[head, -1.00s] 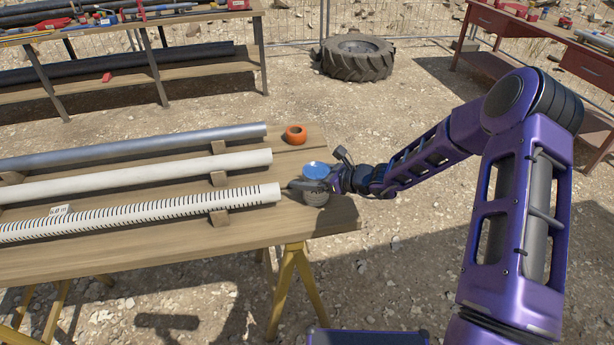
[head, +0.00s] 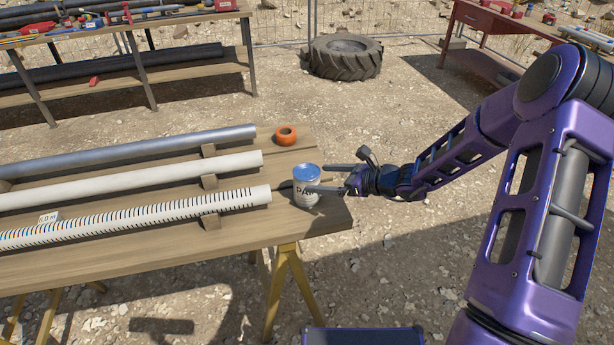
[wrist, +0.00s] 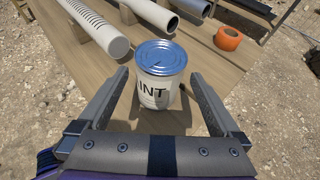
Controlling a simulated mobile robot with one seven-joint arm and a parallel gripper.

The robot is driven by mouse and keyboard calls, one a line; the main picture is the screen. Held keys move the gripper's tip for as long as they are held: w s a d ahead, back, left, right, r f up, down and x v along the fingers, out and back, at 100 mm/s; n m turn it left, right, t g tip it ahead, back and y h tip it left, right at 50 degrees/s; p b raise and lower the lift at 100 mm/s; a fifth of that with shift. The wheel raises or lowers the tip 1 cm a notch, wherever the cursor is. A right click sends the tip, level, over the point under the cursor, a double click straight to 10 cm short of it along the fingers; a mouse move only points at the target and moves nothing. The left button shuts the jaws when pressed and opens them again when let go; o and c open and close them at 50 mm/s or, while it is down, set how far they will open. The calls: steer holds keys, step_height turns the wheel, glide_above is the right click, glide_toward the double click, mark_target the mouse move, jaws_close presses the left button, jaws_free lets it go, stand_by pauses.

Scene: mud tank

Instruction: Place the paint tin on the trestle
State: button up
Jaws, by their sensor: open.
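The paint tin (head: 306,187), white with a blue lid and dark lettering, stands upright on the right end of the wooden trestle top (head: 150,252). In the wrist view the tin (wrist: 160,90) stands just beyond and between the fingertips, with the wooden top (wrist: 205,95) under it. My gripper (head: 330,178) is open, to the right of the tin, its fingers pointing at it. In the wrist view the gripper (wrist: 162,90) shows its two fingers spread apart, with a gap on each side of the tin.
Three pipes lie on the trestle left of the tin, the nearest being a striped white one (head: 150,215). An orange tape roll (head: 286,135) sits behind the tin. A tyre (head: 343,57) and a tool bench (head: 180,63) stand farther back.

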steer(key=shift+v, duration=1.7)
